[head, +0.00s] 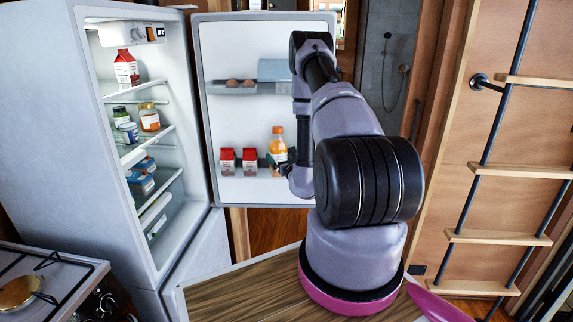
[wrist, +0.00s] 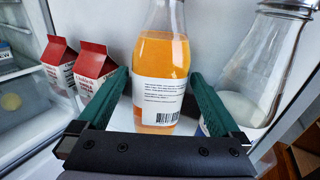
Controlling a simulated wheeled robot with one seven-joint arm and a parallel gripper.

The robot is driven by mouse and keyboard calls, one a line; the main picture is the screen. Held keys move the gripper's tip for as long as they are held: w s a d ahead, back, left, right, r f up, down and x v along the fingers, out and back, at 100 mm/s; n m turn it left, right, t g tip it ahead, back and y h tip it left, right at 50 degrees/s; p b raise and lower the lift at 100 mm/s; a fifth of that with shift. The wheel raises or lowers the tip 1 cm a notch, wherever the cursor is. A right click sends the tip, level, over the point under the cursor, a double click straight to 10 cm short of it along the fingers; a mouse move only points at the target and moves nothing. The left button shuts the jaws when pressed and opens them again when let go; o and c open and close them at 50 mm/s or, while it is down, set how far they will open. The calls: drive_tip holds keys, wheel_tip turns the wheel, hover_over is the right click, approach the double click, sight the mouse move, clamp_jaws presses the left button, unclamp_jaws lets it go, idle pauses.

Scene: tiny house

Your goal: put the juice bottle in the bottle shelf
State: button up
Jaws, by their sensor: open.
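The juice bottle (head: 278,146), filled with orange juice and with a white label, stands upright at the low shelf (head: 232,173) of the open fridge door. In the wrist view the juice bottle (wrist: 160,60) is between the two green fingers of my gripper (wrist: 158,76). The fingers are open, one on each side of it, with a visible gap at least on the left; contact on the right is hard to tell. In the head view my gripper (head: 279,164) is at the bottle's lower part, partly hidden by my arm.
Two red-and-white cartons (wrist: 95,67) stand left of the bottle. A clear glass bottle with white contents (wrist: 262,75) stands close on its right. Eggs (head: 240,83) sit on the upper door shelf. The fridge (head: 150,88) stands open with jars inside.

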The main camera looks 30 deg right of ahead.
drive_tip(key=s, duration=0.9)
drive_tip(key=w+a+r+n+y, duration=0.3)
drive_tip(key=a+r+n+y, duration=0.5)
drive_tip(key=a+r+y, duration=0.6)
drive_tip(key=s+a+r+n+g+y, duration=0.3)
drive_tip(key=s+a+r+n+g, duration=0.15)
drive_tip(key=a+r, duration=0.2)
drive_tip(key=s+a+r+n+g+y, duration=0.2)
drive_tip(key=s+a+r+n+g, duration=0.1)
drive_tip(key=a+r+n+g, duration=0.3)
drive_tip(key=s+a+r+n+g+h, duration=0.25)
drive_tip(key=s+n+g, duration=0.2)
drive_tip(key=s, duration=0.35)
drive_tip(key=s+a+r+n+g+h, duration=0.1)
drive_tip(key=s+r+n+g+h, duration=0.2)
drive_tip(key=s+n, duration=0.4)
drive_tip(key=s+d+r+n+t+h, duration=0.1)
drive_tip(key=s+d+r+t+h, duration=0.1)
drive_tip(key=d+h, duration=0.3)
drive_tip(key=s+d+r+n+t+h, duration=0.2)
drive_tip(key=s+d+r+t+h, duration=0.1)
drive_tip(key=d+r+t+h, duration=0.1)
drive_tip(key=shift+s+d+t+h, duration=0.2)
drive_tip(key=shift+d+t+h, duration=0.3)
drive_tip(key=shift+d, duration=0.65)
